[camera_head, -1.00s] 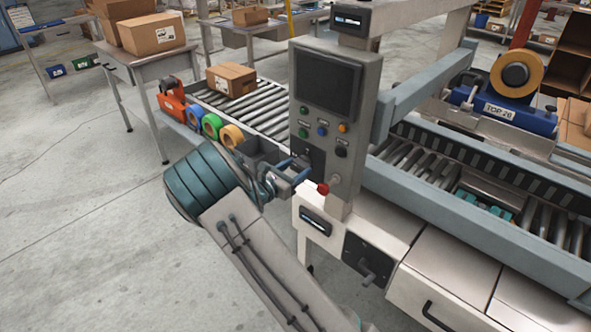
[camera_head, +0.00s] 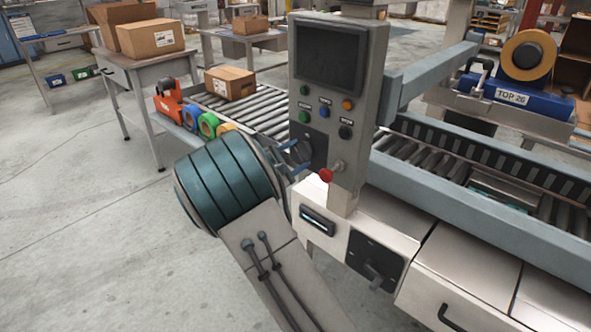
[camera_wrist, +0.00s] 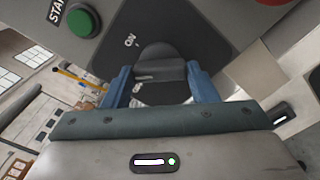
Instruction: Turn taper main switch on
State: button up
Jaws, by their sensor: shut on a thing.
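The taper's control panel (camera_head: 330,120) stands upright with a dark screen, coloured buttons and a red knob. The main switch is a dark grey knob (camera_wrist: 160,68) on a black plate (camera_wrist: 205,45) in the wrist view. "ON" is printed on the plate, up and left of the knob. My gripper (camera_wrist: 158,75) has its blue fingers on both sides of the knob, shut on it. In the head view my gripper (camera_head: 297,160) is at the panel's lower left, and my wrist partly hides the plate. Which mark the knob points to is unclear.
A green START button (camera_wrist: 84,20) is close by in the wrist view. A red knob (camera_head: 326,175) sits low on the panel, near my gripper. Clear floor lies left.

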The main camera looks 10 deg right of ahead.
jog(key=m+b, duration=0.2)
jog(key=b, duration=0.2)
jog(key=m+b, duration=0.3)
jog(key=b, duration=0.1)
jog(key=m+b, duration=0.2)
jog(key=b, duration=0.2)
jog(key=shift+f+m+b, duration=0.25)
jog(key=shift+m+b, duration=0.1)
jog(key=shift+m, duration=0.05)
jog(key=shift+r+m+b, duration=0.1)
jog(key=shift+m+b, duration=0.2)
jog(key=shift+b, duration=0.15)
jog(key=shift+r, duration=0.1)
jog(key=o, duration=1)
jog(key=shift+a, duration=0.15)
jog(key=p+v, duration=0.1)
jog(key=v, duration=1.2)
jog(key=shift+s+a+p, duration=0.25)
jog(key=shift+s+p, duration=0.05)
jog(key=shift+p, duration=0.1)
